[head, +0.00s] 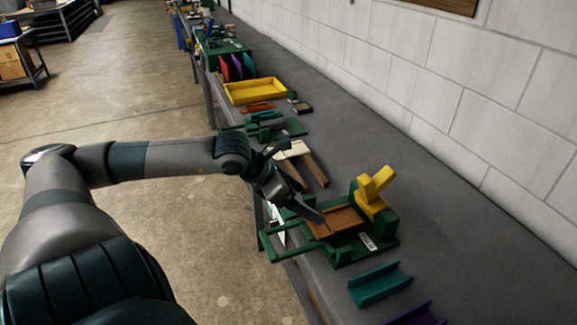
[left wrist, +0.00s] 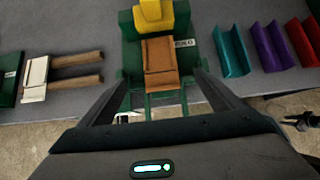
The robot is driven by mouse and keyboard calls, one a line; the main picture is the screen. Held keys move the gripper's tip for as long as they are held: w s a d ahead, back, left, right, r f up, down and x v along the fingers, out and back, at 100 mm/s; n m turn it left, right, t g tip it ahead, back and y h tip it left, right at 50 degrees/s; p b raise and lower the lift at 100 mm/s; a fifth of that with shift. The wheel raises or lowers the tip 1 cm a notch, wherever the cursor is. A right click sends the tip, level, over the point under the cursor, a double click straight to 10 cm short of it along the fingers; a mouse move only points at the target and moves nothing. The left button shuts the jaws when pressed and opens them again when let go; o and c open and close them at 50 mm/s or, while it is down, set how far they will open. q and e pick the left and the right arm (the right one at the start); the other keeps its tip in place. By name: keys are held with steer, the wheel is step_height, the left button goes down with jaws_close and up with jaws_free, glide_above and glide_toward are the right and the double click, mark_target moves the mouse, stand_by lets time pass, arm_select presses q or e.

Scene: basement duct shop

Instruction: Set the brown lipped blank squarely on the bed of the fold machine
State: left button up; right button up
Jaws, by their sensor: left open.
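The brown lipped blank (head: 341,219) lies on the bed of the green fold machine (head: 385,243), in front of its yellow block (head: 375,188). In the left wrist view the blank (left wrist: 159,62) looks roughly in line with the machine (left wrist: 131,52), its lip toward me. My left gripper (head: 300,218) is at the near side of the blank. In the left wrist view its two fingers (left wrist: 160,95) are spread wide, one on each side of the machine's front, with nothing between them gripped. Whether the blank is fully seated cannot be told.
A teal channel (head: 380,285) and a purple channel (head: 418,315) lie right of the machine. A pale plate with two wooden bars (head: 312,168) lies left of it. A yellow tray (head: 255,91) stands farther along the bench. The block wall bounds the bench's back.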

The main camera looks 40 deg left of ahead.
arm_select(q)
steer(key=shift+v, duration=2.95)
steer(key=shift+s, duration=0.1)
